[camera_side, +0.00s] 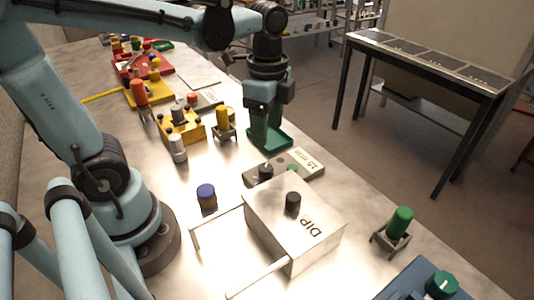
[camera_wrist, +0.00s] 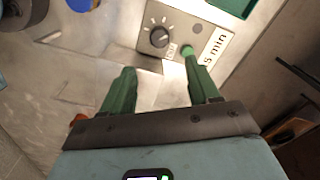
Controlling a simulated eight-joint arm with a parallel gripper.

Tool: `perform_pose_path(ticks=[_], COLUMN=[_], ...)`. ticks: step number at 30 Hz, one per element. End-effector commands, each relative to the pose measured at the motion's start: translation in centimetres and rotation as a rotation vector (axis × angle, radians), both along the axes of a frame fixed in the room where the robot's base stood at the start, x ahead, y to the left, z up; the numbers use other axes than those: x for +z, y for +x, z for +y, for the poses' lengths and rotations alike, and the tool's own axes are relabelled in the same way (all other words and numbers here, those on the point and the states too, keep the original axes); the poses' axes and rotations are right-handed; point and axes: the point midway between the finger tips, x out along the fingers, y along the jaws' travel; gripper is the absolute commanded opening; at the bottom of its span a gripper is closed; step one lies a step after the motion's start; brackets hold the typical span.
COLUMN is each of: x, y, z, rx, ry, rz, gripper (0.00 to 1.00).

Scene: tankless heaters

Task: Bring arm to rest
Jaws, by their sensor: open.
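My gripper (camera_side: 270,138) has green fingers and points down over the metal table, just behind the grey timer box (camera_side: 305,163) in the side view. Its fingers are apart with nothing between them. In the wrist view my gripper (camera_wrist: 160,62) shows both fingers spread. The timer box (camera_wrist: 205,45), marked "15 min", lies beyond the fingertips there. Its black knob (camera_wrist: 159,37) is clear to see. A green button (camera_wrist: 187,50) appears close to the right fingertip; I cannot tell whether they touch.
A silver box marked DIP (camera_side: 280,235) with a black knob stands in front of the timer box. A blue-capped cylinder (camera_side: 207,196) stands to its left. A yellow cylinder on a stand (camera_side: 223,122) is left of my gripper. A green cylinder (camera_side: 399,221) stands at right.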

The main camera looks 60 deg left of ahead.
Motion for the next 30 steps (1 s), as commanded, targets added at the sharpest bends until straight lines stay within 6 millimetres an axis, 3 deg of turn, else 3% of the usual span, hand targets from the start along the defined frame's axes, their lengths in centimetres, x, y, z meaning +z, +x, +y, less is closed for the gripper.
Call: perform_pose_path(ticks=[6,18,23,30], x=[0.9,0.9,0.4,-0.3], y=[0.0,-0.2,-0.5,-0.7], z=[0.0,0.1,0.3,0.6], rx=[0.0,0.044,0.285,0.767], ry=[0.0,-0.002,-0.028,-0.182], rz=[0.0,-0.026,-0.166,-0.435], gripper=[0.6,0.6,0.6,0.6])
